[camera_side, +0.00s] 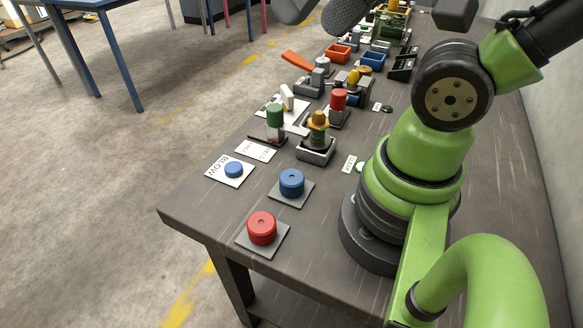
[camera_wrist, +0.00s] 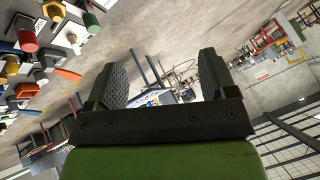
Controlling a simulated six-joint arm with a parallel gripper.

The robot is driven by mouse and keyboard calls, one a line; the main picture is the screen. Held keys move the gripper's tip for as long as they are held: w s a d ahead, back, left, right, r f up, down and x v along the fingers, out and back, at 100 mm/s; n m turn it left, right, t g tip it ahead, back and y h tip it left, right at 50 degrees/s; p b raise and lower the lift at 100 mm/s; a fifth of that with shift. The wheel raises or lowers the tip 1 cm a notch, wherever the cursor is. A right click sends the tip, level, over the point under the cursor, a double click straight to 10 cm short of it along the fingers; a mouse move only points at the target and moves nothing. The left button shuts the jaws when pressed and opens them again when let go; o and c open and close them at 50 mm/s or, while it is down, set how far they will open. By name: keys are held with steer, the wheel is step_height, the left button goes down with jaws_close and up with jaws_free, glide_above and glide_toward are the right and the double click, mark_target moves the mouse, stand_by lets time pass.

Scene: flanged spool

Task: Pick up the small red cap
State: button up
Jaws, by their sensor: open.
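A small red cap (camera_side: 338,99) stands upright on a dark, low fixture in the middle of the bench row, to the right of a green cap (camera_side: 275,115). A red cap also shows at the left of the wrist view (camera_wrist: 28,40). A larger red cylinder (camera_side: 262,228) sits on a grey plate at the bench's near end. My gripper (camera_wrist: 163,74) is open and empty, its two ridged fingers wide apart, with the caps off to its left. In the side view, only dark parts of it show at the top edge, well above the bench.
A blue cylinder (camera_side: 292,183), a blue button on a white card (camera_side: 233,170) and a yellow-topped fixture (camera_side: 317,130) stand nearby. An orange lever (camera_side: 297,61), an orange bin (camera_side: 338,53) and a blue bin (camera_side: 372,61) are farther back. The bench's front-left corner is bare.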

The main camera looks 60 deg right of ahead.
steer(key=m+g+h, duration=0.1)
steer(key=m+g, duration=0.5)
steer(key=m, duration=0.2)
glide_above(260, 225)
step_height(260, 225, down, 16)
steer(key=shift+m+g+h, duration=0.5)
steer(key=shift+m+g, duration=0.1)
steer(key=shift+m, duration=0.2)
steer(key=f, duration=0.8)
steer(key=shift+s+a, duration=0.3)
steer(key=shift+a, duration=0.1)
steer(key=shift+w+d+f, duration=0.1)
steer(key=shift+d+f, duration=0.05)
steer(key=shift+f, duration=0.9)
steer(key=shift+w+d+f, duration=0.1)
steer(key=shift+f, duration=0.95)
steer(key=shift+w+d+f, duration=0.1)
steer(key=shift+d+f, duration=0.05)
steer(key=shift+f, duration=0.9)
steer(key=c, duration=1)
